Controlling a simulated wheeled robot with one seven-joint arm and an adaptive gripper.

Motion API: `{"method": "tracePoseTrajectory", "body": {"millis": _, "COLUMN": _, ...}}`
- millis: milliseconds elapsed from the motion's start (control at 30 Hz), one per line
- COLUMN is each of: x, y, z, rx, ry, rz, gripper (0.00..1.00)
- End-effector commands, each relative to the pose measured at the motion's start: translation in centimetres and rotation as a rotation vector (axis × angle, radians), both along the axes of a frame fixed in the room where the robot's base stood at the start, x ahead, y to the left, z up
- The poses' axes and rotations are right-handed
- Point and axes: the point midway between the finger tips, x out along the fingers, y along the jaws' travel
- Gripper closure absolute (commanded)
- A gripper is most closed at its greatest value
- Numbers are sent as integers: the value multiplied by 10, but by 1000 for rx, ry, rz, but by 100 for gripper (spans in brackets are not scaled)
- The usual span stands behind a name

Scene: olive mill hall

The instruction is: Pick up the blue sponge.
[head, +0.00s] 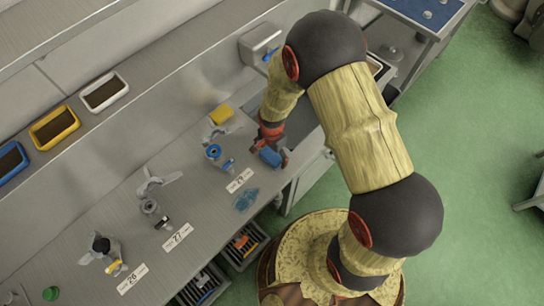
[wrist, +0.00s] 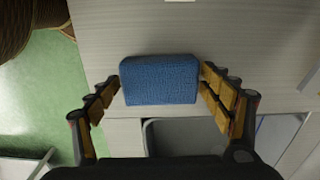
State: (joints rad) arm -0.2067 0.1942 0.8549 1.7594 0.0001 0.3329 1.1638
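The blue sponge (wrist: 160,79) is a small rectangular block in the middle of the wrist view. It also shows in the head view (head: 270,156), near the front edge of the grey counter (head: 140,200). My gripper (wrist: 160,90) has its fingers spread on either side of the sponge. The right finger pads are very near or touching the sponge's right end, while a small gap shows at its left end. In the head view my gripper (head: 271,144) is over the sponge and partly hides it. I cannot tell the height between sponge and counter.
A yellow sponge (head: 221,114) lies behind my gripper, and a blue-ringed fitting (head: 213,152) stands to its left. A blue wet-looking patch (head: 246,199) and number cards (head: 239,180) lie nearby. A sink basin (wrist: 185,136) is close by. Open drawers (head: 244,246) stick out in front.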

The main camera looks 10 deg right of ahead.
Motion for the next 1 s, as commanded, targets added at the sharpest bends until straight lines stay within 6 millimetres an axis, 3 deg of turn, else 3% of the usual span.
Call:
{"method": "tracePoseTrajectory", "body": {"millis": 400, "x": 0, "y": 0, "z": 0, "rx": 0, "ry": 0, "rz": 0, "gripper": 46}}
{"method": "tracePoseTrajectory", "body": {"millis": 767, "x": 0, "y": 0, "z": 5, "rx": 0, "ry": -1, "rz": 0, "gripper": 46}}
{"method": "tracePoseTrajectory", "body": {"millis": 1000, "x": -1, "y": 2, "z": 37, "rx": 1, "ry": -3, "rz": 1, "gripper": 46}}
